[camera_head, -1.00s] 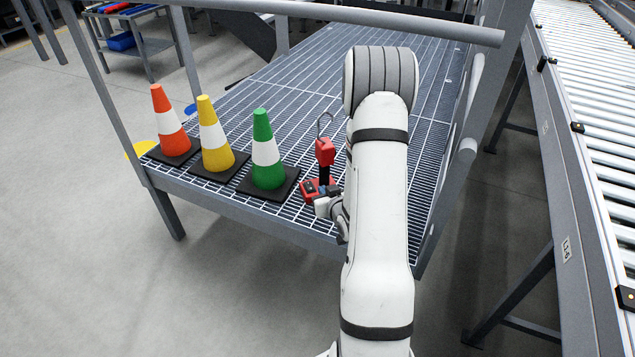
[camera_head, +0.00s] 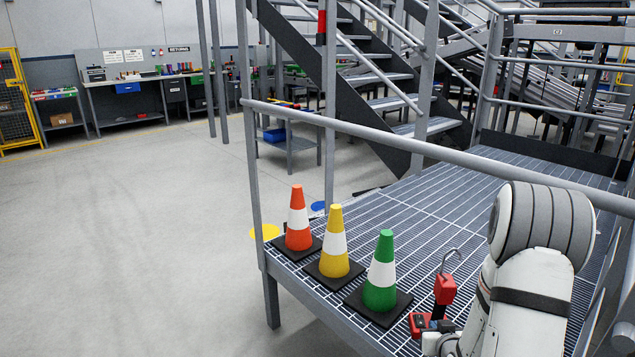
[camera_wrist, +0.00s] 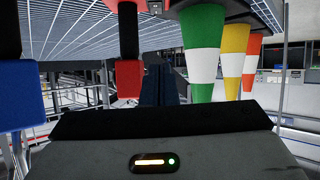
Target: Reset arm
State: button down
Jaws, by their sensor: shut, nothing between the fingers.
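My gripper (camera_wrist: 163,88) shows in the wrist view as two dark fingers close together, with nothing held between them. In the head view my white arm comes in at the lower right, and it hides most of the gripper. A red block with a dark stem and a wire hook (camera_head: 445,289) stands on the grating beside my wrist. A small red-and-black item (camera_head: 419,323) is by its foot. In the wrist view, which is upside down, a red block (camera_wrist: 129,78) is close to the fingers. I cannot tell whether they touch.
Orange (camera_head: 298,222), yellow (camera_head: 334,244) and green (camera_head: 381,274) cones stand upright in a row along the grated catwalk (camera_head: 455,190). A grey handrail (camera_head: 400,146) crosses above it. Stairs (camera_head: 385,85) rise behind. Open floor (camera_head: 130,250) lies to the left.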

jog(key=s+a+r+g+p, duration=0.2)
jog(key=a+r+p, duration=0.1)
jog(key=r, duration=0.5)
jog(key=s+a+r+g+p, duration=0.2)
jog(key=s+a+r+p, duration=0.1)
jog(key=r, duration=0.4)
jog(key=s+a+r+g+p, duration=0.1)
jog(key=s+a+r+p, duration=0.15)
jog(key=r, duration=0.55)
jog(key=s+a+r+g+y+p, duration=0.1)
jog(key=s+a+r+g+p, duration=0.1)
jog(key=s+r, duration=0.4)
jog(key=s+a+r+n+g+p, duration=0.1)
jog(key=s+a+r+g+p, duration=0.1)
jog(key=s+a+r+p, duration=0.3)
jog(key=s+a+r, duration=0.2)
jog(key=s, duration=0.2)
jog(key=shift+s+a+g+y, duration=0.2)
jog(key=shift+s+g+y, duration=0.2)
